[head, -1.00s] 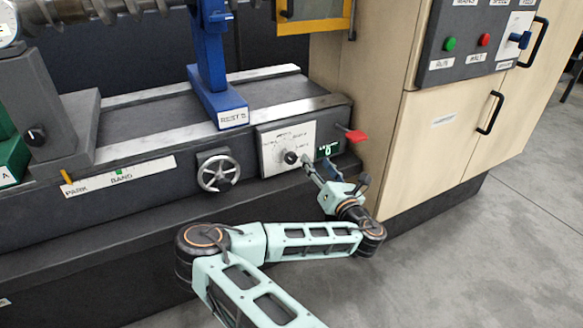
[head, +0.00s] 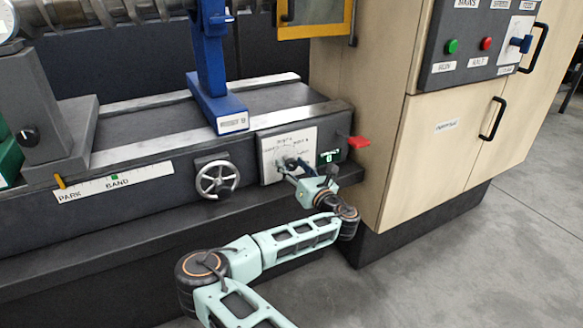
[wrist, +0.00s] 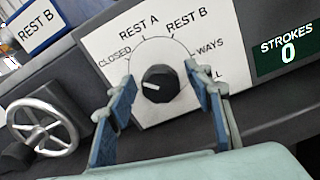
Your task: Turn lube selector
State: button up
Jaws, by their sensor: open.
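The lube selector is a black round knob (wrist: 160,84) on a white dial plate (wrist: 113,40). The plate reads CLOSED, REST A, REST B, WAYS and a partly hidden word ending in "LL". The knob's white mark points left, on the CLOSED side. In the wrist view my gripper (wrist: 162,80) is open, with one blue finger to the left of the knob and one to the right. Gaps show between the fingers and the knob. In the head view my gripper (head: 287,169) is in front of the dial plate (head: 305,141) and partly covers the knob.
A handwheel (head: 217,179) is left of the plate. A STROKES counter (wrist: 286,50) reading 0 and a red lever (head: 358,142) are to its right. The blue rest (head: 212,60) stands above. A wooden cabinet (head: 400,150) bounds the right side.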

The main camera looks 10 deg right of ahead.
jog(key=shift+w, duration=0.25)
jog(key=c, duration=1.2)
jog(key=shift+o, duration=0.2)
